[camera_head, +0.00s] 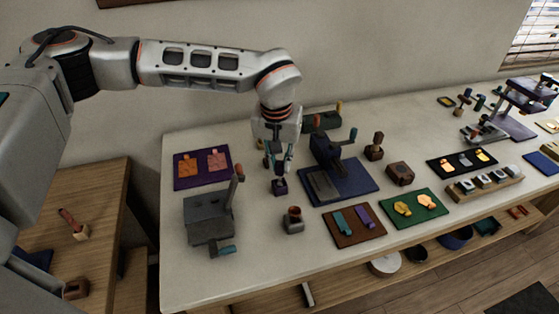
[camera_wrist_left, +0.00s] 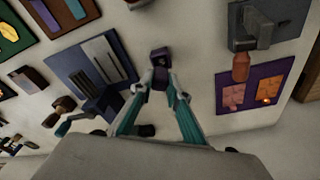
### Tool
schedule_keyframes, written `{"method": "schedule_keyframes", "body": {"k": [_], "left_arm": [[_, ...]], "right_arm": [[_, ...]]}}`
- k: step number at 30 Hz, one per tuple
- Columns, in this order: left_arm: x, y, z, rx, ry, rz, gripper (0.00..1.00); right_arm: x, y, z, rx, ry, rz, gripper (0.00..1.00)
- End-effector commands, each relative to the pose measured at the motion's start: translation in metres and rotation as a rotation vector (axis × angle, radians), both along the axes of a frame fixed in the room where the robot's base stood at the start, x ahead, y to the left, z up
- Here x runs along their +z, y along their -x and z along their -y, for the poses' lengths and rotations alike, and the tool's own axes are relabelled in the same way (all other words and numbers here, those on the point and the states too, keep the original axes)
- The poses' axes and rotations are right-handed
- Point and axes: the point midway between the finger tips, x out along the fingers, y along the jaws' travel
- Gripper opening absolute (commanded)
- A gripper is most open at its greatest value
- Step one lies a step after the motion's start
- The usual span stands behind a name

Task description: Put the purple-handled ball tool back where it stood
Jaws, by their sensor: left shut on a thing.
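My left gripper (camera_head: 278,170) points down over the white table, left of the blue-based press. It is shut on the purple-handled ball tool, which shows as a small dark purple piece between the fingertips in the left wrist view (camera_wrist_left: 160,77). A dark purple block (camera_head: 280,187) sits right below the fingertips; it also shows in the left wrist view (camera_wrist_left: 160,56). I cannot tell whether this block is a stand or part of the tool, nor whether it touches the table. The ball end is not discernible. My right gripper is out of view.
A blue-based press (camera_head: 352,190) stands close on the right and a grey machine (camera_head: 207,217) on the left. A small cup (camera_head: 293,221) stands in front. A purple mat (camera_head: 186,184) with orange pieces lies behind left. A brown mat (camera_head: 346,238) lies at front right.

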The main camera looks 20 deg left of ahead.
Motion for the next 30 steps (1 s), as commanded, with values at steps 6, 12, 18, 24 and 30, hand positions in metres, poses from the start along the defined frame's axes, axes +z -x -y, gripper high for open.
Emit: {"method": "schedule_keyframes", "body": {"k": [6, 12, 18, 24, 30], "left_arm": [[0.000, 0.000, 0.000, 0.000, 0.000, 0.001, 0.00], [-0.004, 0.000, 0.000, 0.000, -0.001, 0.000, 0.00], [-0.011, 0.000, 0.000, 0.000, 0.000, 0.000, 0.00], [-0.011, 0.000, 0.000, 0.000, 0.000, 0.001, 0.00], [-0.011, 0.000, 0.000, 0.000, 0.000, 0.001, 0.36]], "right_arm": [[0.000, 0.000, 0.000, 0.000, 0.000, 0.000, 0.40], [-0.002, 0.000, 0.000, 0.001, -0.001, 0.000, 0.40], [-0.003, 0.000, -0.001, 0.001, -0.001, 0.000, 0.40], [-0.003, 0.000, -0.001, 0.001, -0.001, 0.000, 0.40], [-0.003, 0.000, -0.001, 0.001, -0.001, 0.000, 0.40]]}}
